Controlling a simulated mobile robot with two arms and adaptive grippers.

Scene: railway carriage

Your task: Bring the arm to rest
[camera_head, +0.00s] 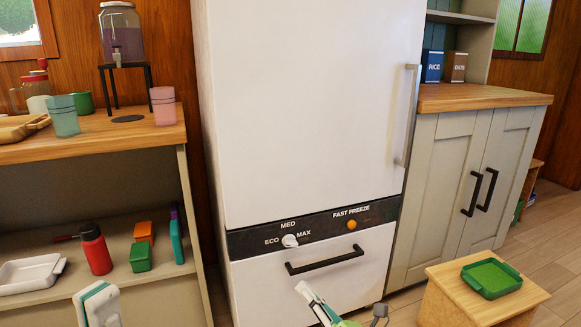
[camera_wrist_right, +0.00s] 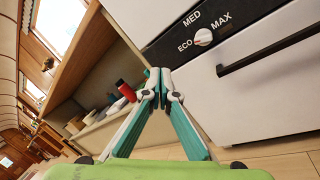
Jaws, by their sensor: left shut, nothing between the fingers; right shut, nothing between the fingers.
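My right gripper (camera_head: 305,291) is shut and empty. It is in front of the fridge's lower drawer in the head view, low in the picture. In the right wrist view its white and teal fingertips (camera_wrist_right: 160,78) meet with nothing between them. My left gripper (camera_head: 97,296) is shut and empty at the bottom left of the head view, in front of the open shelf unit. Most of both arms is outside the head view.
The white fridge (camera_head: 310,110) has a dial panel (camera_head: 315,228) and a dark drawer handle (camera_head: 325,260). The left shelf holds a red bottle (camera_head: 95,250) and a white dish (camera_head: 30,272). A wooden stool (camera_head: 470,300) with a green tray (camera_head: 468,284) stands at lower right.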

